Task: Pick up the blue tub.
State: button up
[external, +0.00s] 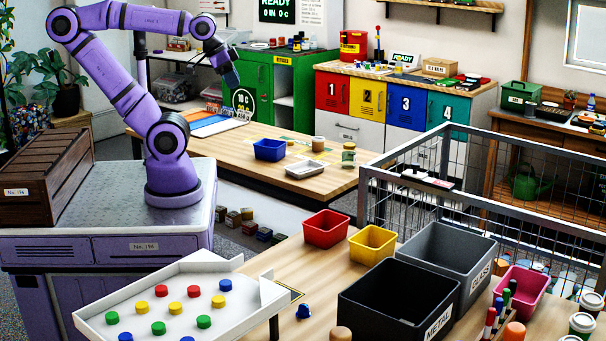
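A small open-topped blue tub (269,150) stands upright on the wooden table (238,150) in the middle of the external view. My purple arm reaches over from the left, and my gripper (232,78) hangs above and to the left of the tub, clearly apart from it. The gripper is small and dark here, and I cannot tell whether its fingers are open or shut. Nothing is visibly held in it.
A white tray (304,169), a jar (348,155) and a small container (319,144) stand right of the tub. Coloured sheets (210,124) lie to its left. A wire cage (480,207) stands at right. The nearer table holds red (326,240) and yellow (372,257) tubs.

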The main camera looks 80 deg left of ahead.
jog(key=w+a+f+n+g+y, duration=0.1)
jog(key=w+a+f+n+g, duration=0.15)
jog(key=w+a, duration=0.9)
jog(key=w+a+f+n+g, duration=0.1)
jog(key=w+a+f+n, duration=0.25)
jog(key=w+a, duration=0.85)
jog(key=n+g, duration=0.2)
jog(key=n, duration=0.3)
send_over(280, 159)
jog(key=shift+h, duration=0.3)
notch_tip(280, 159, down, 28)
jog(key=shift+d+f, duration=0.1)
notch_tip(280, 159, down, 5)
jog(key=shift+s, duration=0.1)
jog(key=shift+f, duration=2.65)
